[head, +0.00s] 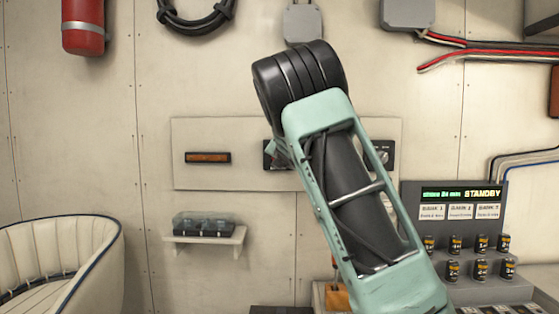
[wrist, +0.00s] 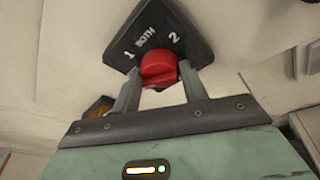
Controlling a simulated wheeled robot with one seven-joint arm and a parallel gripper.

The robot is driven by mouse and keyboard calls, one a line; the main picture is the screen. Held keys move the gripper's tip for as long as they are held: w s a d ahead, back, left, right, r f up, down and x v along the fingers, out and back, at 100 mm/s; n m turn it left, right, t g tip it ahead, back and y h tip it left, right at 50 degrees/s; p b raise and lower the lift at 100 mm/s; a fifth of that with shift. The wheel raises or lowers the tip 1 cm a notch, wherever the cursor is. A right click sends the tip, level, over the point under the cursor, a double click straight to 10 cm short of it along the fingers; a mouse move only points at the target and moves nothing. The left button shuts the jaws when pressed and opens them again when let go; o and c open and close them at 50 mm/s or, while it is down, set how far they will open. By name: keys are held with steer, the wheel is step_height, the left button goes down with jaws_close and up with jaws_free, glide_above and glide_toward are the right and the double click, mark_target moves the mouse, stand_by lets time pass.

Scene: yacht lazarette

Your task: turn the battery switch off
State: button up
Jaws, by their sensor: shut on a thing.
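The battery switch shows in the wrist view as a black plate (wrist: 150,32) marked 1, BOTH and 2, with a red knob (wrist: 158,64). My gripper (wrist: 161,80) has one finger on each side of the red knob and is shut on it. The knob's near end and any OFF mark are hidden or out of view. In the head view, a dark plate edge (head: 269,155) shows on the wall panel beside my arm. My arm hides the knob and most of the gripper there.
The pale wall panel (head: 222,130) also carries an amber indicator (head: 208,158) and a dark dial (head: 385,155) at right. A small shelf (head: 204,242) with clear-topped items sits below. A grey console (head: 453,190) reading STANDBY stands at right; a cream seat (head: 60,255) is at left.

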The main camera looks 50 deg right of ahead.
steer(key=shift+f, duration=0.25)
steer(key=o, duration=1)
steer(key=shift+c, duration=0.2)
steer(key=shift+r, duration=0.1)
steer(key=shift+s+a+r, duration=0.1)
steer(key=v, duration=1.7)
steer(key=shift+p, duration=0.35)
